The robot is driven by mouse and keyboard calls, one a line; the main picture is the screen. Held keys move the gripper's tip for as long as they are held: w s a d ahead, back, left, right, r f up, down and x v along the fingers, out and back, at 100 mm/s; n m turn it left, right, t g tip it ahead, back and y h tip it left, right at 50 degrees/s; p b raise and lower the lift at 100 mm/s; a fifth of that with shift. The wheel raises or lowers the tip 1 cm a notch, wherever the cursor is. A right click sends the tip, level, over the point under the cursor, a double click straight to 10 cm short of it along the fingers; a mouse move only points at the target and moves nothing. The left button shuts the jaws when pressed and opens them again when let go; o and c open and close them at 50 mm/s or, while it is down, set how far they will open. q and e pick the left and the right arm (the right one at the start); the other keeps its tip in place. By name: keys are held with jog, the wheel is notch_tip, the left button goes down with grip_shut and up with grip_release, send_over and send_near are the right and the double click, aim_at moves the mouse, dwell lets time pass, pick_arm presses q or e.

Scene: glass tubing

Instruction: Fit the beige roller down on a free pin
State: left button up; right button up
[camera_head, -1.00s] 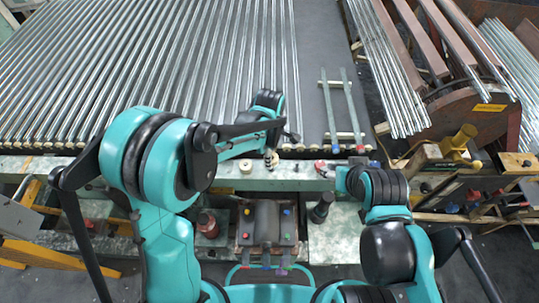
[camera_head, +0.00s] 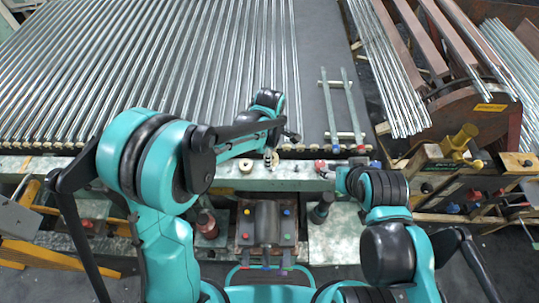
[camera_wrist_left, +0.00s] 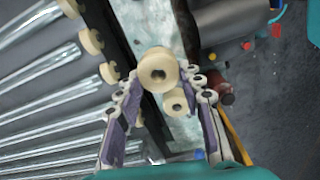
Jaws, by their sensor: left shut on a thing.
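A beige roller (camera_wrist_left: 158,70) with a dark centre hole is held between the fingertips of my left gripper (camera_wrist_left: 163,82) in the left wrist view. In the head view my left gripper (camera_head: 271,157) is over the pale green rail (camera_head: 205,177) at the front of the tube bed. A second beige roller (camera_wrist_left: 175,103) shows between the fingers, lower down; a roller (camera_head: 246,165) also shows on the rail left of the gripper in the head view. My right gripper (camera_head: 338,175) is near the rail on the right; its jaws are too small to read. No free pin is clearly visible.
Long glass tubes (camera_head: 150,80) fill the bed behind the rail, with small beige rollers (camera_wrist_left: 90,41) along their ends. A box with coloured buttons (camera_head: 266,225) stands in front of the rail. A tan clamp block (camera_head: 455,150) is at the right.

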pick_arm(q)
jog(key=shift+f+b, duration=1.95)
jog(key=shift+f, duration=0.35)
jog(key=o, duration=1.2)
jog(key=shift+c, duration=0.2)
notch_tip(320, 180, up, 12)
